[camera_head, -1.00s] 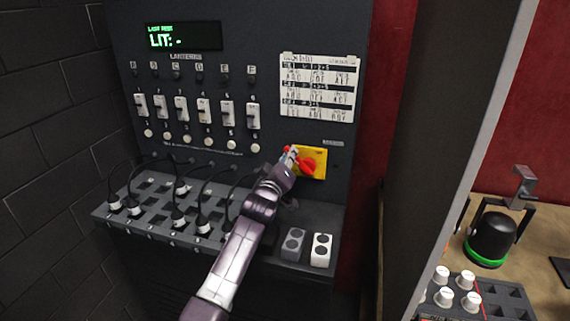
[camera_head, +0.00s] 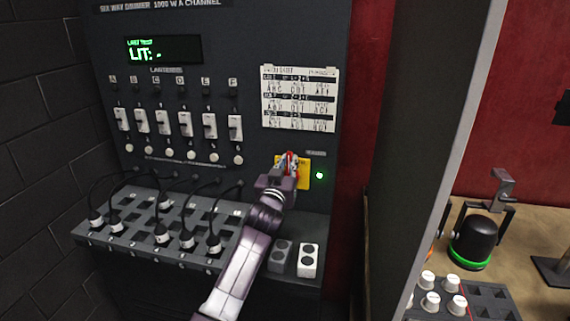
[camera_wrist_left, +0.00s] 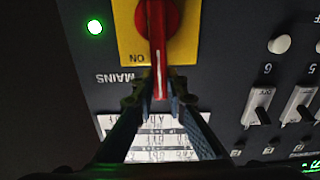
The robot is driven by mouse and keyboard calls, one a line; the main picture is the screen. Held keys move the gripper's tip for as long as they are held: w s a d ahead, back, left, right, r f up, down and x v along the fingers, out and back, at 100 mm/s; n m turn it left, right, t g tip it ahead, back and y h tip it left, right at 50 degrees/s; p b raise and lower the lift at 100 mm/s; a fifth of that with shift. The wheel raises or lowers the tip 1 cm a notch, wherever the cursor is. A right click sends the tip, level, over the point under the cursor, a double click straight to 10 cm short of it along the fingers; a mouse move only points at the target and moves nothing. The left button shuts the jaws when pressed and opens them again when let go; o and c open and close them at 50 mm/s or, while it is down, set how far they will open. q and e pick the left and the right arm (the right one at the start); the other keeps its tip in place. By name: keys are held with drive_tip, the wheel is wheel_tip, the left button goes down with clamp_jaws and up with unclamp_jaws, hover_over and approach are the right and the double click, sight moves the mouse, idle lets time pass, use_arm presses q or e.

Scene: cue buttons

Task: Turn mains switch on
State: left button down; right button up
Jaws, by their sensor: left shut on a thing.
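The mains switch is a red rotary handle (camera_wrist_left: 160,35) on a yellow plate (camera_wrist_left: 128,42) set in the dark dimmer panel. In the head view the yellow plate (camera_head: 303,174) shows beside my left gripper (camera_head: 287,172), which hides most of the red handle. In the left wrist view my left gripper (camera_wrist_left: 160,95) has one finger on each side of the handle and is shut on it. The handle lies in line with the printed "ON", and "MAINS" is printed beside the plate. A green lamp (camera_head: 320,175) beside the plate is lit. My right gripper is not in view.
Above left are several white sliders (camera_head: 186,124) and a green display (camera_head: 162,50) reading "LIT: -". A paper chart (camera_head: 299,98) is above the switch. Black plugs and cables stand in a socket shelf (camera_head: 150,205) below. A dark partition stands to the right.

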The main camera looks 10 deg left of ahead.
use_arm(q)
drive_tip(key=shift+d+f+m, duration=0.1)
drive_tip(key=shift+f+m, duration=0.1)
drive_tip(key=shift+m, duration=0.1)
drive_tip(key=c, duration=1.9)
unclamp_jaws()
drive_tip(key=shift+r, duration=0.1)
drive_tip(key=shift+c, duration=0.2)
drive_tip(key=s, duration=1.2)
